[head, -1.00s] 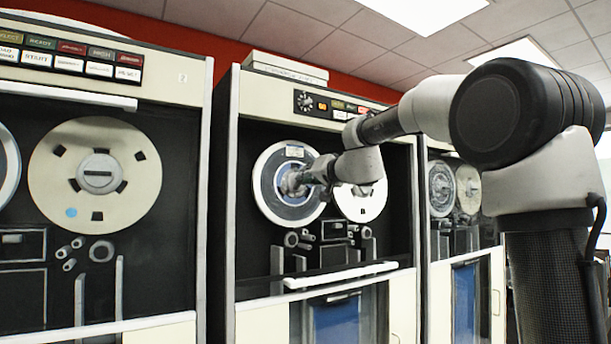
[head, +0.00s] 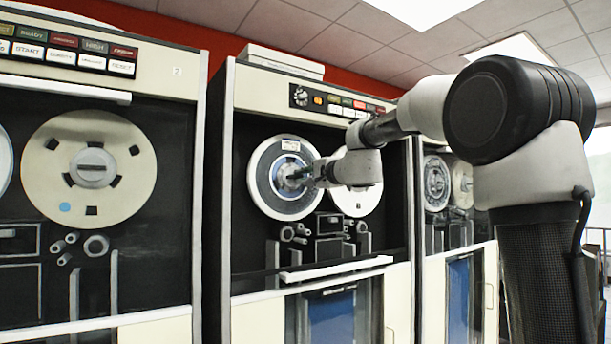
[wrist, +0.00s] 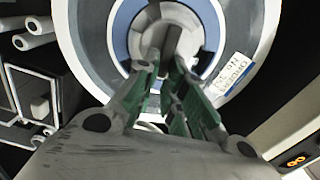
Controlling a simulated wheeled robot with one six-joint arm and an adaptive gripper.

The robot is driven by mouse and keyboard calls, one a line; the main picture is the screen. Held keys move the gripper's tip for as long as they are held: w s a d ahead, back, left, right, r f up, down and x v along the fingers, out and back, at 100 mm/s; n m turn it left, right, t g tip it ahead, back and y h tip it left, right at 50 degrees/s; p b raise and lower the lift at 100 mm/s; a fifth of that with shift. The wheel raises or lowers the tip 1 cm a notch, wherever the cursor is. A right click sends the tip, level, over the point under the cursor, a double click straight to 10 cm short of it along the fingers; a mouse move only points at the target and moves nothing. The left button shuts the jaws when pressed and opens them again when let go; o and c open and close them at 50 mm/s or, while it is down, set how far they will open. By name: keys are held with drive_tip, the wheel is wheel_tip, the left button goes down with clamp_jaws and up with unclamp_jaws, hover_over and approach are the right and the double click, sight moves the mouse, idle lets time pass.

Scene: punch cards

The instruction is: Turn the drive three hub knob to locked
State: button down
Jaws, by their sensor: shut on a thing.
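The middle cabinet's left reel (head: 263,195) has a pale rim, a blue ring and a hub knob (head: 283,174) at its centre. In the wrist view the knob (wrist: 171,42) shows a dark grey grip bar across a pale round face. My gripper (head: 297,176) reaches the hub from the right. In the wrist view its green-padded fingertips (wrist: 163,78) are shut on the bar's near end. The fingers hide part of the hub, and I cannot read any lock marking. A white label (wrist: 233,74) sits on the reel at the right.
A second reel (head: 358,200) stands right of the hub, partly behind my arm. A control strip (head: 330,103) runs above. Rollers (head: 290,233) and a white bar (head: 335,268) project below. Another drive cabinet with a cream reel (head: 60,180) stands at the left.

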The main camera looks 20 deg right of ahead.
drive_tip(key=shift+f+m, duration=0.2)
drive_tip(key=shift+m, duration=0.4)
drive_tip(key=c, duration=1.5)
unclamp_jaws()
drive_tip(key=v, duration=1.2)
